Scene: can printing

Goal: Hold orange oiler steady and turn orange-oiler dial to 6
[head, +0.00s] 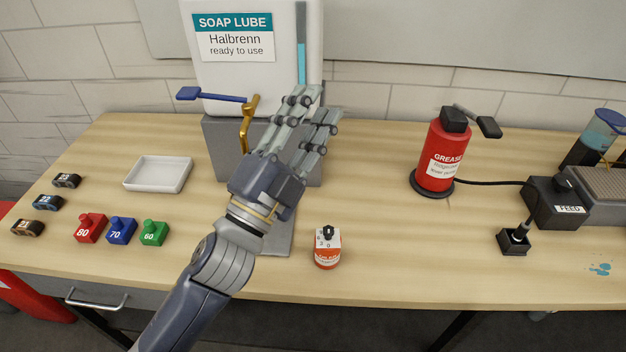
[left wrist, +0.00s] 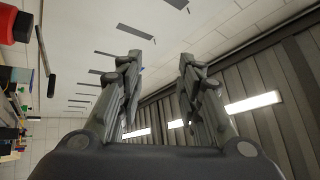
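The orange oiler (head: 327,257) stands upright near the front edge of the table, with a white top carrying numbers and a black dial (head: 327,232). I cannot read for sure which number the dial points at. My left gripper (head: 315,112) is raised in front of the soap lube dispenser, up and to the left of the oiler and not touching it. Its fingers are apart and empty; they also show spread in the left wrist view (left wrist: 160,75), with only wall and ceiling beyond. My right gripper is in neither view.
The white soap lube dispenser (head: 262,75) with blue lever (head: 212,95) stands behind my left arm. A white tray (head: 158,174), several coloured weights (head: 121,231), a red grease can (head: 441,155) and a feed box (head: 556,203) share the table. Bare wood lies around the oiler.

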